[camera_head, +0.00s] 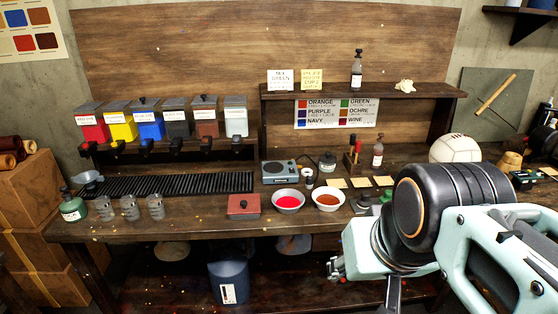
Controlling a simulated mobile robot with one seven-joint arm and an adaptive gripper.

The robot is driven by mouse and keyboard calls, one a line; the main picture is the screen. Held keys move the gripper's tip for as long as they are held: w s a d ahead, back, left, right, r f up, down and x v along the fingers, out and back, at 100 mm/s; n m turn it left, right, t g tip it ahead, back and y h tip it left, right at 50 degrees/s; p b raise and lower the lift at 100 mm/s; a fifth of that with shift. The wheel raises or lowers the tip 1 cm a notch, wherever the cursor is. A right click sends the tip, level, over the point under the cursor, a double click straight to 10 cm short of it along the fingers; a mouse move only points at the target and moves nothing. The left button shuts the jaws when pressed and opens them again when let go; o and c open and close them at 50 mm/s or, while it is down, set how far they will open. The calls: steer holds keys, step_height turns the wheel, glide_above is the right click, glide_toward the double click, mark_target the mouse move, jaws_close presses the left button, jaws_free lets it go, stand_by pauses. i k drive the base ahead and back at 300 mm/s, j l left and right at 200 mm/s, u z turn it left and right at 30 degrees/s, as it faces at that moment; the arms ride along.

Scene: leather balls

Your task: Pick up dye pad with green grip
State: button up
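A small dark pad with what looks like a green grip (386,196) lies on the workbench, right of the bowls and just left of my arm. My arm hides part of it. Another small dark pad (363,205) sits to its left, near the front edge. My gripper (362,283) hangs in front of the bench, below the bench top and apart from the pads. My arm's links cover much of it, and I cannot tell whether its fingers are open or shut.
A bowl of red dye (288,201) and a bowl of orange-brown dye (327,200) stand left of the pads, beside a red box (243,206). A grey scale (279,172) is behind. A white ball (454,150) sits at the right.

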mark_target(387, 196)
steer(key=z, duration=0.7)
